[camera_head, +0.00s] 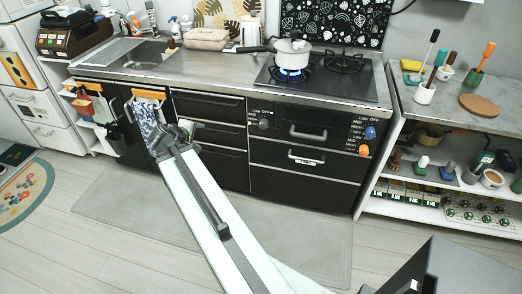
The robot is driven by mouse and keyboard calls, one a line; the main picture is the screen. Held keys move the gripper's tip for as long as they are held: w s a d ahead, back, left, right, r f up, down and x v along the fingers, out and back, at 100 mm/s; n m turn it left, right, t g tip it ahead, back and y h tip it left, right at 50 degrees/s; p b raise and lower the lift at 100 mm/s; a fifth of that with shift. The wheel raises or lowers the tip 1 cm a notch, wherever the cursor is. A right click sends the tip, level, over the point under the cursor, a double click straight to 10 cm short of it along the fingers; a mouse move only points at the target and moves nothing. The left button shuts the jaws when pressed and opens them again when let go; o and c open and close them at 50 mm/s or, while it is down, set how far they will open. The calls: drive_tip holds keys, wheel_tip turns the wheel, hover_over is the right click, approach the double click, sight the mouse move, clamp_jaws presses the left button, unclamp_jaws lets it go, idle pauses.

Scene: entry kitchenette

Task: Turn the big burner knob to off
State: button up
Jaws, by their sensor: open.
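The stove front carries a dark knob (264,124) on the left, and a blue knob (370,132) above an orange knob (364,150) on the right. Printed LOW, MID, HIGH and OFF marks stand around them. Which one is the big burner knob I cannot tell for sure. A blue flame burns under the white pot (292,56) on the left burner; the right burner (344,63) shows no flame. My gripper (178,133) is open and empty, in front of the cabinets by the hanging towel, well left of all three knobs. The knobs' exact pointing is too small to read.
A patterned towel (149,117) hangs from an orange bar close to my gripper. Drawer handles (306,156) stick out below the stove. The pot's handle reaches left over the counter (210,70). A shelf unit (445,205) stands at the right.

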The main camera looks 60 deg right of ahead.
drive_tip(key=s+d+f+n+h+b, duration=0.2)
drive_tip(key=s+d+f+b, duration=0.15)
drive_tip(key=d+b, duration=0.4)
drive_tip(key=s+d+f+n+h+b, duration=0.2)
drive_tip(key=s+d+f+h+b, duration=0.1)
drive_tip(key=d+f+b, duration=0.4)
drive_tip(key=n+t+h+b, duration=0.2)
drive_tip(key=n+b, duration=0.4)
drive_tip(key=b, duration=0.3)
approach(263, 127)
drive_tip(key=x, duration=1)
drive_tip(key=shift+w+d+f, duration=0.1)
drive_tip(key=shift+w+d, duration=0.05)
drive_tip(key=shift+w, duration=0.1)
drive_tip(key=c, duration=1.2)
drive_tip(key=shift+a, duration=0.3)
clamp_jaws()
drive_tip(key=shift+d, duration=0.25)
drive_tip(key=shift+s+m, duration=0.1)
drive_tip(key=shift+m, duration=2.7)
